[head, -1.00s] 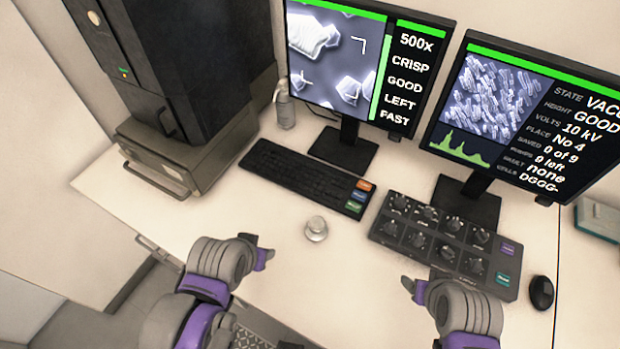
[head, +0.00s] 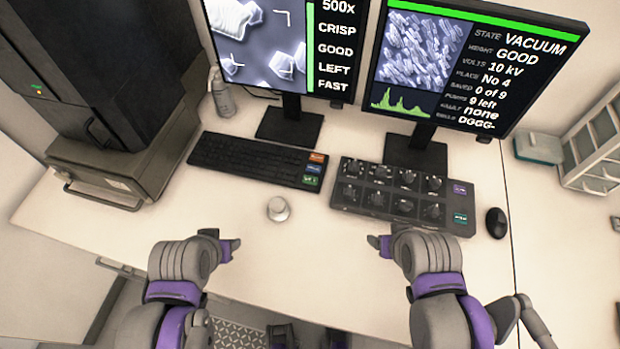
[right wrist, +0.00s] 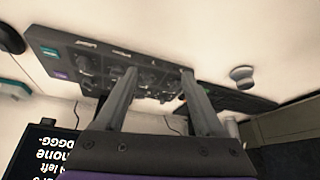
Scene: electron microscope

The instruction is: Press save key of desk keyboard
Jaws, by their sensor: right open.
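The desk keyboard (head: 245,160) is black and lies flat on the desk below the left monitor. At its right end are an orange key (head: 317,157), a blue key (head: 314,169) and a green key (head: 311,181); their labels are too small to read. My left gripper (head: 228,243) is in front of the keyboard, apart from it; its jaw state is unclear. My right gripper (head: 380,245) is open and empty in front of the knob panel, clear of the keys. In the right wrist view its two fingers (right wrist: 158,75) stand apart, with part of the keyboard (right wrist: 238,101) beyond them.
A knob panel (head: 390,215) sits right of the keyboard, with a mouse (head: 497,223) beside it. A small round knob (head: 278,209) stands in front of the keyboard. Two monitors (head: 290,84) (head: 566,50) stand behind. The front strip of desk is clear.

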